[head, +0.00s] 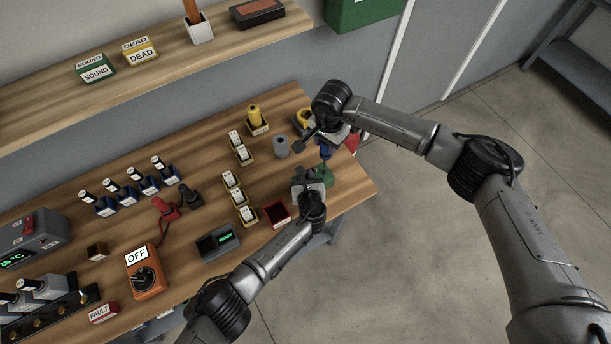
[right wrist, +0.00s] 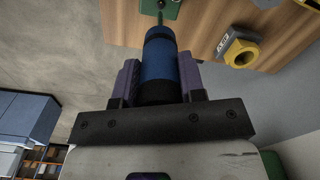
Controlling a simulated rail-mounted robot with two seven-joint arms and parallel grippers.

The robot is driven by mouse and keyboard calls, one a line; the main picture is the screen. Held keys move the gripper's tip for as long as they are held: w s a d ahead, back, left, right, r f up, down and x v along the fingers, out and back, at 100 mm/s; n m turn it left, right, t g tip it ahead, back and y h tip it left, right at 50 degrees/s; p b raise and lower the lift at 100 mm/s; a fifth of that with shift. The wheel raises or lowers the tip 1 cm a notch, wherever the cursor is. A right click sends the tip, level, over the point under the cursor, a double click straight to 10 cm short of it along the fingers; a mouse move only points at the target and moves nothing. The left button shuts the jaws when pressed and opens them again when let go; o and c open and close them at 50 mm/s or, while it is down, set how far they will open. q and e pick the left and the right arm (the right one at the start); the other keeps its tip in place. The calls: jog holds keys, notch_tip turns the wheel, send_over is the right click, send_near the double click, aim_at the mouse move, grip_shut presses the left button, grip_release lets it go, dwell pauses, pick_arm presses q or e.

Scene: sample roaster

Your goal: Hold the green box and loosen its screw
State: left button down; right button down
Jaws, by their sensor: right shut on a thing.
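The green box (head: 322,174) stands near the right end of the wooden bench, partly hidden by my left gripper (head: 309,188). My left gripper is at the box's left side; its fingertips are too small and covered to tell whether they grip it. My right gripper (head: 327,141) is above the box, shut on a blue-handled screwdriver (right wrist: 160,62). The screwdriver also shows in the head view (head: 325,153). In the right wrist view its thin shaft points at the green box (right wrist: 172,9). The screw is not clear, and I cannot tell whether the tip touches it.
A yellow labelled holder (head: 302,118) stands just behind; it also shows in the right wrist view (right wrist: 240,49). A grey cylinder (head: 281,147), a red tray (head: 277,214) and a dark display box (head: 218,240) are nearby. The bench's right edge is close.

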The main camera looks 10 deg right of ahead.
dwell(0.5)
jog(key=m, duration=0.8)
jog(key=shift+w, duration=0.1)
jog(key=m, duration=1)
jog(key=shift+f, duration=1.35)
